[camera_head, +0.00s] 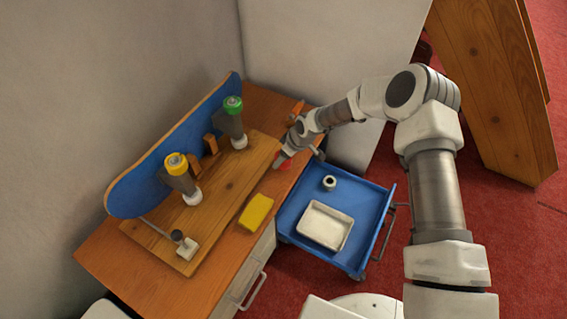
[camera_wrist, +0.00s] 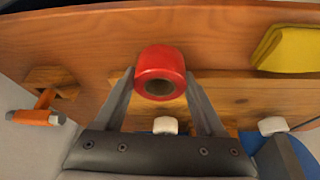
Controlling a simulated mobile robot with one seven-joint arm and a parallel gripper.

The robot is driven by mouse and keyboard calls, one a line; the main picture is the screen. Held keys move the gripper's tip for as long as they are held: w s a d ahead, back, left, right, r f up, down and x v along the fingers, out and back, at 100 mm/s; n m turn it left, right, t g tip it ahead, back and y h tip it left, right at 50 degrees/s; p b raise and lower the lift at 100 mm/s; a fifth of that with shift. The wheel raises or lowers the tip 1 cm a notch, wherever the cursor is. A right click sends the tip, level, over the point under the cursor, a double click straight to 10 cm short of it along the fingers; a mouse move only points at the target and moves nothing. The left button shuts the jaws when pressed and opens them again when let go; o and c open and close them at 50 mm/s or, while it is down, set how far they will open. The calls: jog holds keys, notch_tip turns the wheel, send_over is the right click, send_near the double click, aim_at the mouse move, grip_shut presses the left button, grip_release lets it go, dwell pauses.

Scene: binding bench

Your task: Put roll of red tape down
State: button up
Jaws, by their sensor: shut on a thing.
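The roll of red tape (camera_wrist: 160,62) sits between the two fingers of my gripper (camera_wrist: 158,82) in the wrist view, with its hollow core facing the camera. The fingers press on its left and right sides. In the head view my gripper (camera_head: 279,160) is at the right edge of the wooden bench (camera_head: 235,229), and a small bit of the red tape (camera_head: 284,165) shows beside it. The rest of the roll is hidden by my arm there. I cannot tell whether the roll touches the bench top.
A wooden board (camera_head: 211,221) carries clamps with yellow (camera_head: 176,164) and green (camera_head: 233,104) tops before a blue skateboard deck (camera_head: 135,187). A blue cart (camera_head: 297,193) holds a white tray (camera_head: 325,227).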

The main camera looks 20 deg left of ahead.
jog(key=shift+f, duration=1.2)
jog(key=shift+b, duration=0.3)
jog(key=shift+f, duration=0.2)
jog(key=o, duration=1.4)
jog(key=shift+r, duration=0.1)
jog(key=shift+c, duration=0.2)
jog(key=p+v, duration=0.4)
jog(key=v, duration=0.8)
jog(key=shift+r, duration=0.15)
